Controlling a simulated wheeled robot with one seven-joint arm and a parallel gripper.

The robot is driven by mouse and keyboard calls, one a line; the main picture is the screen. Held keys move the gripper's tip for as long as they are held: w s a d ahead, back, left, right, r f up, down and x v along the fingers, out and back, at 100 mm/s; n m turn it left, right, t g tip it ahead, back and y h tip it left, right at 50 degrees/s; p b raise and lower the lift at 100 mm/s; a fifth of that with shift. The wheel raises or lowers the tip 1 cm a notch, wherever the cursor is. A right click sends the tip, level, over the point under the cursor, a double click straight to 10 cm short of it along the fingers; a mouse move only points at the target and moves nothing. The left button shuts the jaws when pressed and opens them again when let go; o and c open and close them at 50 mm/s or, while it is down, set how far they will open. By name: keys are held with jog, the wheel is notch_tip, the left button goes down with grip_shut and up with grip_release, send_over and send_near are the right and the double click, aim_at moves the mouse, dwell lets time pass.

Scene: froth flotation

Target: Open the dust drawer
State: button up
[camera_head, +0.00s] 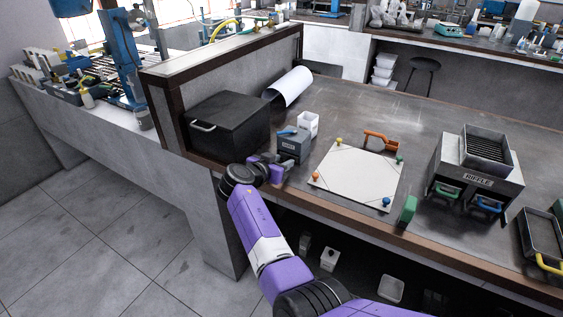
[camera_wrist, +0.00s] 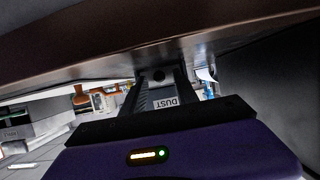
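The dust drawer is in a small dark grey box (camera_head: 293,146) on the bench, beside the large black box. Its DUST label (camera_wrist: 163,103) shows upside down in the wrist view, just beyond my gripper's dark front edge. My purple gripper (camera_head: 272,170) is at the bench's front edge, close to the front of the small box. The drawer's handle is hidden, and I cannot tell whether my gripper touches it.
A black box with a grey handle (camera_head: 229,124) stands left of the dust box. A white container (camera_head: 308,122) is behind it. A white board with coloured knobs (camera_head: 357,177) lies to its right, then the riffle splitter (camera_head: 477,178). The floor in front is clear.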

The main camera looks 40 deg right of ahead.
grip_shut()
dwell(1.4)
